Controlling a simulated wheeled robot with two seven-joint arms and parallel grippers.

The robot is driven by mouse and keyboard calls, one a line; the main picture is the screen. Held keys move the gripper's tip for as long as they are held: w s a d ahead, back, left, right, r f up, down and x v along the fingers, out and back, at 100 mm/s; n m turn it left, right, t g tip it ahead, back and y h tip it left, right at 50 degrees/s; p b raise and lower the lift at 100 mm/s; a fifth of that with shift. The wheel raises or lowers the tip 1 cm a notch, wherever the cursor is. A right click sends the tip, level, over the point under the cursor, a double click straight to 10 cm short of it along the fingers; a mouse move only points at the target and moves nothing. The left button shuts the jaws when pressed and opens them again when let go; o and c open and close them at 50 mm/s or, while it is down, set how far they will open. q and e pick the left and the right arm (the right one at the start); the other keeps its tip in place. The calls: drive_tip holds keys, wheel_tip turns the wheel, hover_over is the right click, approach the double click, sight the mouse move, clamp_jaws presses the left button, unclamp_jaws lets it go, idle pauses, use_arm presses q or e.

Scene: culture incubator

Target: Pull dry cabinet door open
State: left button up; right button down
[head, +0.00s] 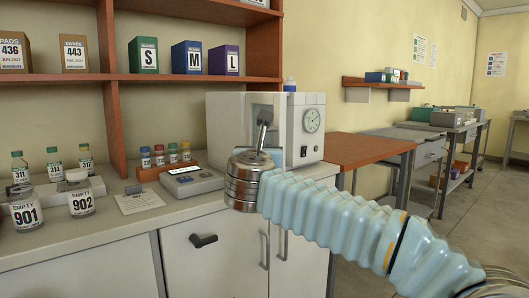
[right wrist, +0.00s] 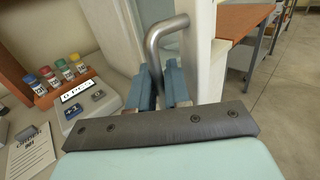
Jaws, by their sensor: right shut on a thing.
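The dry cabinet (head: 228,112) is a white box on the counter, with a round dial (head: 311,120) on its right front. Its bent metal handle (head: 264,130) stands out from the front and also shows in the right wrist view (right wrist: 156,40). My right gripper (right wrist: 161,82) is shut on the handle, with a blue finger on each side of it. I cannot tell whether the door is ajar. My left gripper is in neither view.
A small device with a display (head: 190,181) and a rack of capped vials (head: 165,160) stand left of the cabinet. Jars and bottles stand farther left on the counter (head: 110,221). A brown-topped table (head: 365,150) stands to the right, beside open floor.

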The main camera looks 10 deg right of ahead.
drive_tip(key=shift+r, duration=0.1)
drive_tip(key=c, duration=1.3)
unclamp_jaws()
drive_tip(key=shift+o, duration=0.2)
drive_tip(key=b+v, duration=0.2)
drive_tip(key=v, duration=1.2)
drive_tip(key=shift+w, duration=0.1)
